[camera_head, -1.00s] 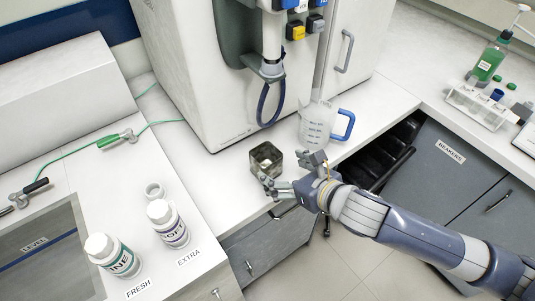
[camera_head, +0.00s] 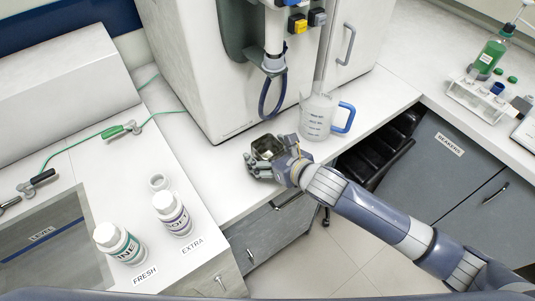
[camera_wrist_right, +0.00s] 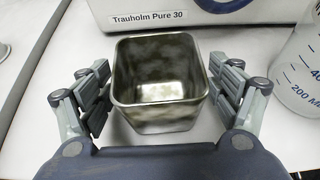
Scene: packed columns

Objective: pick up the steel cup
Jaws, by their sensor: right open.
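The steel cup (camera_wrist_right: 160,116) is square, open-topped and metallic with dull blotches. It stands upright on the white counter and looks empty inside. In the head view the steel cup (camera_head: 267,146) is partly covered by my right gripper (camera_head: 266,157). In the right wrist view my right gripper (camera_wrist_right: 163,100) is open, with one finger on each side of the cup. My left gripper is not in view.
A clear measuring jug (camera_head: 318,117) with a blue handle stands right of the cup. The white machine (camera_head: 190,70) rises behind it. Two labelled bottles, FRESH (camera_head: 120,243) and EXTRA (camera_head: 172,214), stand at left. An open drawer (camera_head: 375,160) lies below the counter edge.

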